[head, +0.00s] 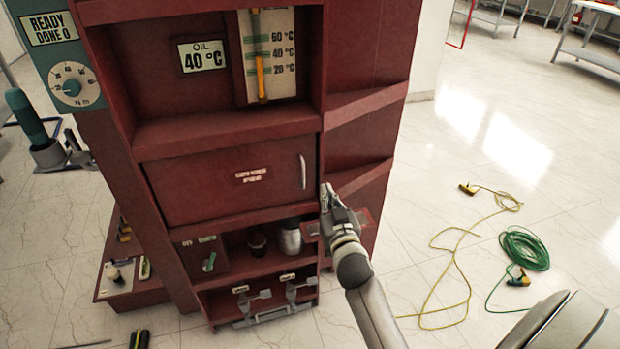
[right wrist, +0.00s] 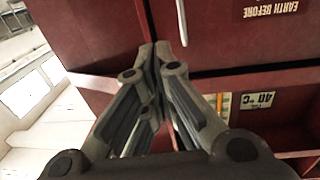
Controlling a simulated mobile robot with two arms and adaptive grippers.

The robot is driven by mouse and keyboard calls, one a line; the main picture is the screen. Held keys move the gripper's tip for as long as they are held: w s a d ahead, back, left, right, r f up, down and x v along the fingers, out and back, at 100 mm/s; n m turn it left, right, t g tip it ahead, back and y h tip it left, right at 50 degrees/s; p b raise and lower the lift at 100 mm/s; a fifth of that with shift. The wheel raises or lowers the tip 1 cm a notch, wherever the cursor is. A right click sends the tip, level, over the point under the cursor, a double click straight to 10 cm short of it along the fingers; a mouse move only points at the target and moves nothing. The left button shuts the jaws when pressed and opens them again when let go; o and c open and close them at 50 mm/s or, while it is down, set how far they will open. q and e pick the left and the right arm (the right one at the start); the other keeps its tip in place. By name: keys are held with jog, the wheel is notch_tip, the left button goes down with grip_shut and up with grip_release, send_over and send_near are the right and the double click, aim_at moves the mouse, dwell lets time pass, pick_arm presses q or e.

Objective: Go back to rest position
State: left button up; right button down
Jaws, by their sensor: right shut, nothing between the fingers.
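My right gripper (head: 328,198) is shut and empty. In the head view it is at the right edge of the red cabinet (head: 200,150), just below and right of the white door handle (head: 302,172). In the right wrist view the gripper's fingers (right wrist: 155,50) meet in front of the cabinet's edge, and the handle (right wrist: 181,20) shows beside the fingertips. I cannot tell whether the fingers touch the cabinet. The cabinet door (head: 225,190) with its small label looks closed. My left gripper is not in view.
A shelf below the door holds a metal cylinder (head: 290,237) and a dark one (head: 257,242). A yellow cable (head: 455,262) and a coiled green cable (head: 524,248) lie on the floor at the right. A low red box (head: 125,285) stands at the left. The floor between the cables and the cabinet looks clear.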

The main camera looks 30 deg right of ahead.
jog(key=s+a+f+n+g+y+p, duration=0.1)
jog(key=s+a+f+g+y, duration=0.3)
jog(key=f, duration=0.7)
jog(key=s+a+f+n+g+h, duration=0.1)
jog(key=s+a+f, duration=0.3)
jog(key=f, duration=0.8)
jog(key=s+a+f+n+g+y+p, duration=0.1)
jog(key=s+a+f+n+g+y, duration=0.15)
jog(key=s+f, duration=0.6)
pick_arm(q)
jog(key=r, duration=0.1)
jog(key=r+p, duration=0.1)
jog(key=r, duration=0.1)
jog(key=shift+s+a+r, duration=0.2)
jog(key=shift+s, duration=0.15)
pick_arm(e)
jog(key=s+f+g, duration=0.2)
jog(key=s+f, duration=0.4)
jog(key=s, duration=0.5)
jog(key=s+a+f+n+g, duration=0.1)
jog(key=s+f+g, duration=0.2)
jog(key=s+f, duration=0.4)
jog(key=s+a+f+g, duration=0.1)
jog(key=s+f+g, duration=0.2)
jog(key=s, duration=1.1)
notch_tip(320, 180, down, 3)
jog(key=shift+s+a+f+n, duration=0.2)
jog(key=shift+s+n, duration=0.1)
jog(key=shift+n, duration=0.05)
jog(key=shift+g, duration=0.25)
